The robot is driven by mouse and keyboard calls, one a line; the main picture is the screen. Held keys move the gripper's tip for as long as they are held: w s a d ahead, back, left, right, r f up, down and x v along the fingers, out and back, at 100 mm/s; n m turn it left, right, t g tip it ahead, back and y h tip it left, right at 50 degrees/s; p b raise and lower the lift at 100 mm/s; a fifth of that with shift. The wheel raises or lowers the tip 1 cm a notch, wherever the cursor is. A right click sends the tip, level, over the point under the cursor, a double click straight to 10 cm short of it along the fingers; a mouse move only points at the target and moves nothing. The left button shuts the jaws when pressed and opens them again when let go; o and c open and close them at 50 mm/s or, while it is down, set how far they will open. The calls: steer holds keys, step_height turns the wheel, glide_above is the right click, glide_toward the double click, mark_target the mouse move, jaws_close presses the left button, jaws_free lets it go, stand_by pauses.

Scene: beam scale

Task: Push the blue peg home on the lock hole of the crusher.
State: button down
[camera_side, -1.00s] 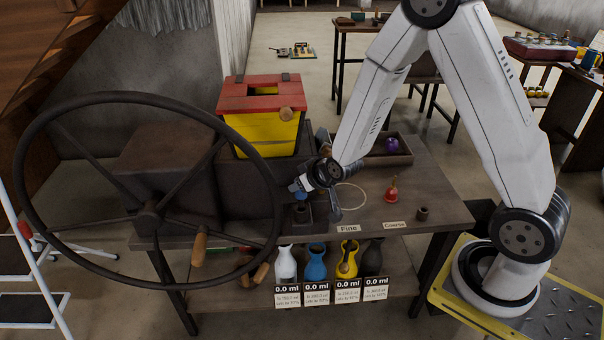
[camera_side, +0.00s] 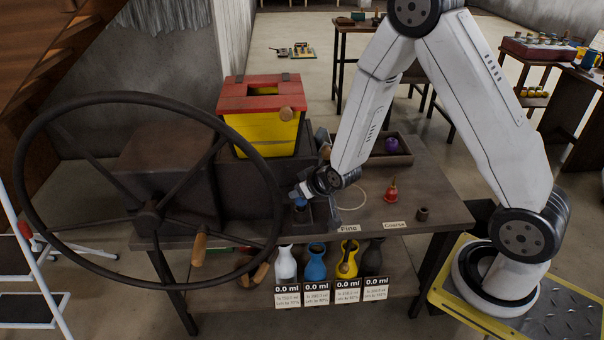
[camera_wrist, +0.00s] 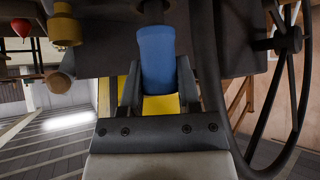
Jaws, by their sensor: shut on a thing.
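The blue peg (camera_wrist: 157,58) is between the two dark fingers of my gripper (camera_wrist: 158,85) in the wrist view. The gripper is shut on it. In the side view my gripper (camera_side: 301,192) is at the right side of the dark crusher (camera_side: 250,195), low over the table. A small blue part of the peg (camera_side: 300,203) shows there, at a dark socket (camera_side: 304,216) on the crusher's front right. In the wrist view the peg's far end meets or overlaps a dark fitting (camera_wrist: 153,8). I cannot tell how deep it sits.
The large handwheel (camera_side: 150,208) stands left of the gripper. A yellow hopper with a red top (camera_side: 265,125) rises behind. A red bell-shaped thing (camera_side: 391,192) and a small dark cup (camera_side: 423,214) stand to the right, with bare tabletop around them.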

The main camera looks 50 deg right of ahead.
steer(key=shift+f, duration=0.95)
steer(key=shift+c, duration=1.2)
jaws_free()
steer(key=shift+s+r, duration=0.15)
steer(key=v, duration=0.7)
steer(key=shift+s+a+r, duration=0.15)
